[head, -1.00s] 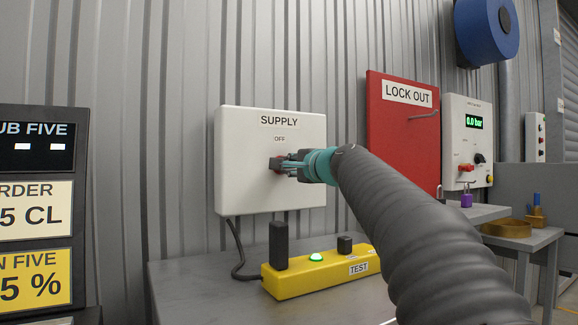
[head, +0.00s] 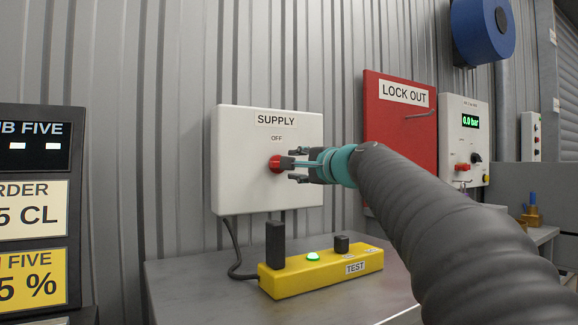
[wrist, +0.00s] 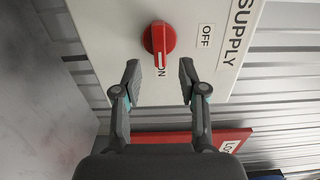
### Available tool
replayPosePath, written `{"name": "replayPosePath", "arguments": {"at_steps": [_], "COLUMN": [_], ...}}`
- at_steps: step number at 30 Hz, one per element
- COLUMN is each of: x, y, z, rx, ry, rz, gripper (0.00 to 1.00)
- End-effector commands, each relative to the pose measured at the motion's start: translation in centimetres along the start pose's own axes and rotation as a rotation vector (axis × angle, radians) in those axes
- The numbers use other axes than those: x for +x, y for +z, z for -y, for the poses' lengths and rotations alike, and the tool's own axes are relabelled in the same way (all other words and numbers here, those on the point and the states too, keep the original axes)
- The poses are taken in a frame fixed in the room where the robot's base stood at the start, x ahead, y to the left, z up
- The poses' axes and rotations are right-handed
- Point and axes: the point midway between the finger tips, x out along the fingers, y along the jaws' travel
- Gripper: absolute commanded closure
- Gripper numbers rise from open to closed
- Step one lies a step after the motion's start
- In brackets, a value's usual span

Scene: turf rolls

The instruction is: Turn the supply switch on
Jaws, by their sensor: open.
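The supply switch is a red rotary knob (head: 275,164) on a white box (head: 235,140) labelled SUPPLY, with OFF above the knob. In the wrist view the knob (wrist: 159,38) shows whole, its white mark pointing down to the ON label (wrist: 161,72), away from the OFF label (wrist: 205,36). My gripper (head: 294,165) is open and empty, just off the knob and facing it. In the wrist view its fingertips (wrist: 158,72) are spread, apart from the knob.
A yellow TEST block (head: 320,272) with a lit green lamp (head: 313,256) stands on the grey table (head: 200,290) below the box. A red LOCK OUT board (head: 400,145) and a gauge panel (head: 464,145) reading 0.0 bar are to the right. A price sign (head: 35,210) stands left.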

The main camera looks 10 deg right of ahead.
Motion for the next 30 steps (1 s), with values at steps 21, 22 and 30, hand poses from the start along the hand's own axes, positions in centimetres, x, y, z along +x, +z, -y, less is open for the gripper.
{"name": "replayPosePath", "arguments": {"at_steps": [21, 22, 30], "x": [-6.5, -6.5, -6.5], "y": [0.0, 0.0, 0.0], "z": [0.0, 0.0, 0.0], "rx": [0.0, 0.0, 0.0], "ry": [0.0, 0.0, 0.0], "rz": [0.0, 0.0, 0.0], "gripper": [0.58, 0.58, 0.58]}}
